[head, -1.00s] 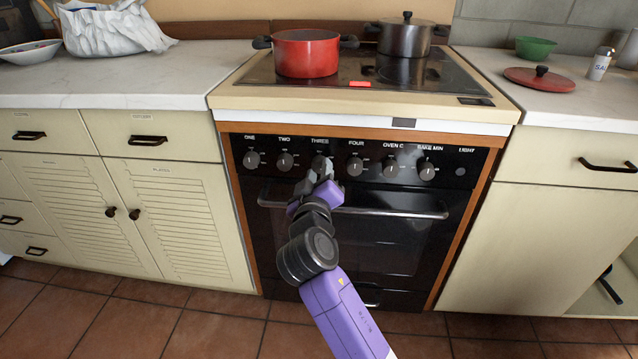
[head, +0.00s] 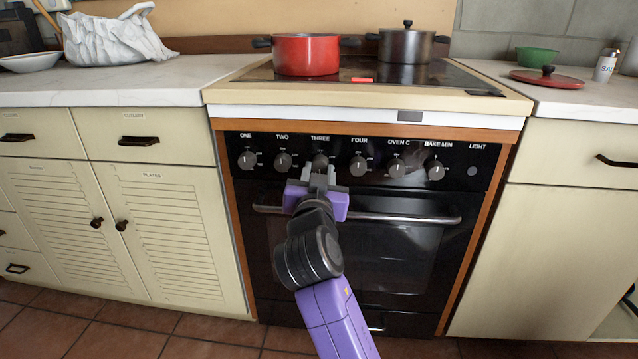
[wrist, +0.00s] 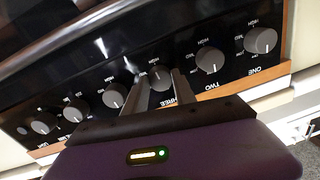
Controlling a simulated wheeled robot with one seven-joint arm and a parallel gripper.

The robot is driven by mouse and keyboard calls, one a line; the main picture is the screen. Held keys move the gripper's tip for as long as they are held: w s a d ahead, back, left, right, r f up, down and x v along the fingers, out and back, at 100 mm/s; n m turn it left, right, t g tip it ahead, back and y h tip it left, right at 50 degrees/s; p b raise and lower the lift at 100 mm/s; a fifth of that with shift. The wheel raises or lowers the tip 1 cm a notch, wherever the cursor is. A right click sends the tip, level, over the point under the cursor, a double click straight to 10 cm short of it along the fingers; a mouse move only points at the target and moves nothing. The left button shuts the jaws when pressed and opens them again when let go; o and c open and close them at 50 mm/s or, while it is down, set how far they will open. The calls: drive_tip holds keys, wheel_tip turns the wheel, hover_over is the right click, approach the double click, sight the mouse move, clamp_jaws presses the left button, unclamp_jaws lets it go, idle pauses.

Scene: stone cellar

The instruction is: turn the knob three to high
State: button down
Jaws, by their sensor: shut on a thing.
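Knob three (head: 320,161) is a grey round knob under the label THREE on the black oven panel (head: 470,150). In the wrist view the knob (wrist: 160,77) sits between the tips of my two fingers. My gripper (head: 319,170) is shut on it, reaching the panel from the front and below. The fingers (wrist: 162,84) lie on either side of the knob and hide part of it and its label. I cannot clearly tell where the knob's pointer stands.
Knob two (head: 283,161) and knob four (head: 358,166) are close on either side. The oven's handle bar (head: 400,217) runs below the knobs, behind my wrist. A red pot (head: 305,55) and a dark pot (head: 405,46) stand on the hob (head: 260,73).

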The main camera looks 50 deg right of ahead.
drive_tip(key=shift+f+m+b, duration=0.1)
drive_tip(key=shift+m+b, duration=0.3)
drive_tip(key=shift+m, duration=0.1)
drive_tip(key=c, duration=1)
unclamp_jaws()
drive_tip(key=shift+p+v, duration=1)
drive_tip(key=shift+v, duration=2.95)
